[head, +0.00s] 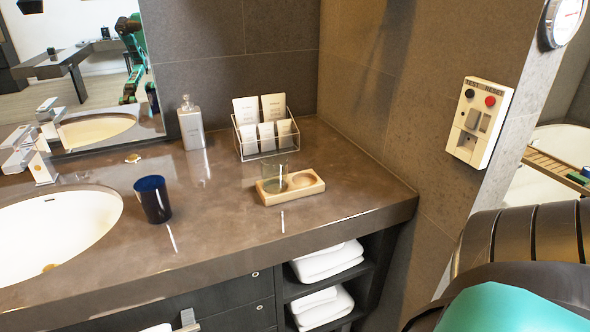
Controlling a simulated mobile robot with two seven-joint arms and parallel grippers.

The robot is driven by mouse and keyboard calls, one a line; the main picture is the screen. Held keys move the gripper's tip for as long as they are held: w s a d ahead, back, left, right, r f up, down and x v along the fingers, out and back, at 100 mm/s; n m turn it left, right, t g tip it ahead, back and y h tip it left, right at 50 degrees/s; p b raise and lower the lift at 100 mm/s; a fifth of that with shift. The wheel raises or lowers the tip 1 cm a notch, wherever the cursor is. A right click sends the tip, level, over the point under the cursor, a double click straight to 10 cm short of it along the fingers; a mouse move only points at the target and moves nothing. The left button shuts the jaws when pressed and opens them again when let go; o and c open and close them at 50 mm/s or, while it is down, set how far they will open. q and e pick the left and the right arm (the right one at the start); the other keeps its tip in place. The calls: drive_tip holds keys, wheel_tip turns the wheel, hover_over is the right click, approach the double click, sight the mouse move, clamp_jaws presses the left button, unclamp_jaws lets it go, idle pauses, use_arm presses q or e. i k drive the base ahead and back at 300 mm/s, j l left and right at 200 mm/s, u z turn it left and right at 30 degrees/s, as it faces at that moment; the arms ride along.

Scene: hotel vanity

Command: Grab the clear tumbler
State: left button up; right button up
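The clear tumbler (274,174) stands upright at the left side of a small wooden tray (291,197) on the brown counter. The tray's right side has an empty round recess. A dark blue cup (153,199) stands on the counter to the left, apart from the tray. Neither of my grippers shows in the head view. A dark and teal arm part of mine fills the lower right corner.
The sink (55,232) and faucet (31,153) are at left. A wall outlet box (479,122) is at right. The counter in front of the tray is clear.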

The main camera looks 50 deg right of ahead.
sight(275, 175)
drive_tip(key=z, duration=1.3)
